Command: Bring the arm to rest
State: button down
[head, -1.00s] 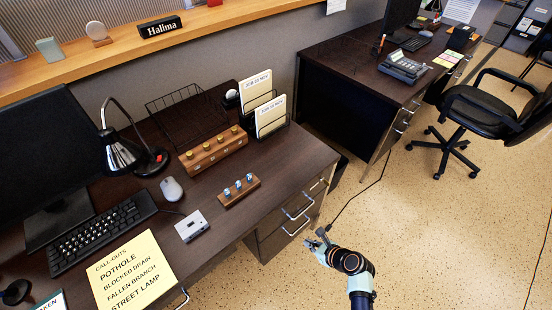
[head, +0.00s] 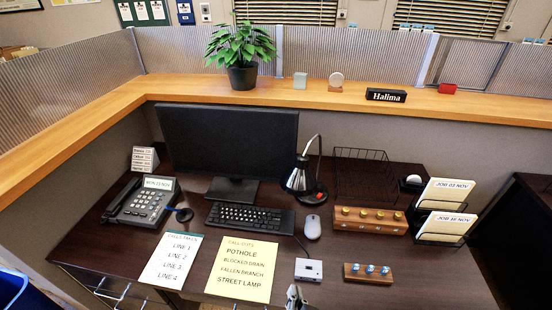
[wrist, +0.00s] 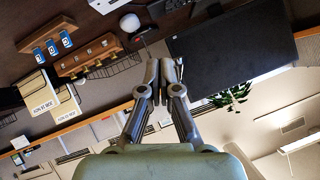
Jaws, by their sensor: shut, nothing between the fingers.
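My gripper (head: 295,296) shows only at the bottom edge of the head view, in front of the desk's near side; the rest of my arm is out of that view. In the wrist view my gripper (wrist: 165,68) is shut and empty, its two fingertips together. It appears clear of the desk objects, with nothing touching the fingers.
Yellow paper (head: 243,268) lies in front.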

jog(key=s+a+r+n+t, duration=0.1)
jog(key=s+a+r+n, duration=0.2)
jog(key=a+r+n, duration=0.4)
notch_tip(320, 180, up, 38)
jog(key=m+p, duration=0.1)
jog(key=p, duration=3.7)
jog(key=shift+d+r, duration=0.2)
jog(key=shift+d, duration=0.15)
